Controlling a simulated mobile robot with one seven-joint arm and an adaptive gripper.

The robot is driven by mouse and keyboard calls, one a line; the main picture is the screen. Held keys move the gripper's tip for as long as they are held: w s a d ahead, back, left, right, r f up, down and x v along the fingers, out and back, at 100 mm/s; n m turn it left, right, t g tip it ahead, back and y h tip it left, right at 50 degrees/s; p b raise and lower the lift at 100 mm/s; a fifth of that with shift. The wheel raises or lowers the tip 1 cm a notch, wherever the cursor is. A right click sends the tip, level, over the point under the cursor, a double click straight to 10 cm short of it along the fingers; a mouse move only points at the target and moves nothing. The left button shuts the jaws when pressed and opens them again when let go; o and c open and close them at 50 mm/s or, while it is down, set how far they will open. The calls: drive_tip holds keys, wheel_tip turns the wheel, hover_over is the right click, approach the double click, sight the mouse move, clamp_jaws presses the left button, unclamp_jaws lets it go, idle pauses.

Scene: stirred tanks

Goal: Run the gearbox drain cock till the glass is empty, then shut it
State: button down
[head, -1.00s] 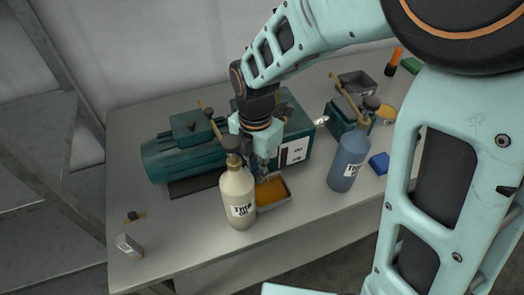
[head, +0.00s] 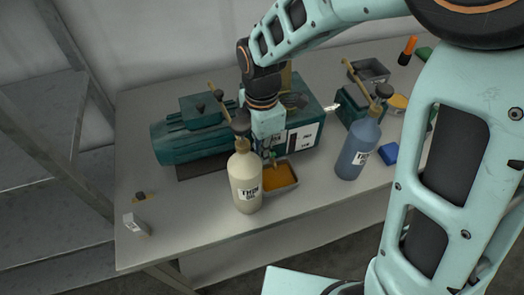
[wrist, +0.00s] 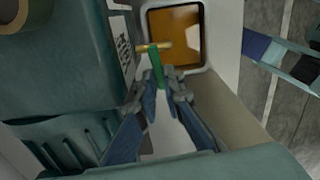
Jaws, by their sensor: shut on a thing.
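The dark teal gearbox (head: 215,135) lies on the bench in the head view, with a white label plate and a dark upright strip, perhaps the glass (head: 293,144), on its end. I cannot read a level in it. The drain cock's green lever (wrist: 155,68) and brass spout (wrist: 152,48) show in the wrist view. My gripper (wrist: 157,84) is shut on the green lever near its lower end. The drain tray (head: 293,184) with amber oil lies below the cock; it also shows in the wrist view (wrist: 205,45).
A cream oil bottle (head: 246,185) stands left of the tray, close to my gripper. A blue bottle (head: 356,150) and a blue block (head: 389,153) stand to the right.

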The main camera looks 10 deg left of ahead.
drive_tip(key=c, duration=2)
unclamp_jaws()
drive_tip(key=shift+r, duration=0.1)
drive_tip(key=shift+c, duration=0.2)
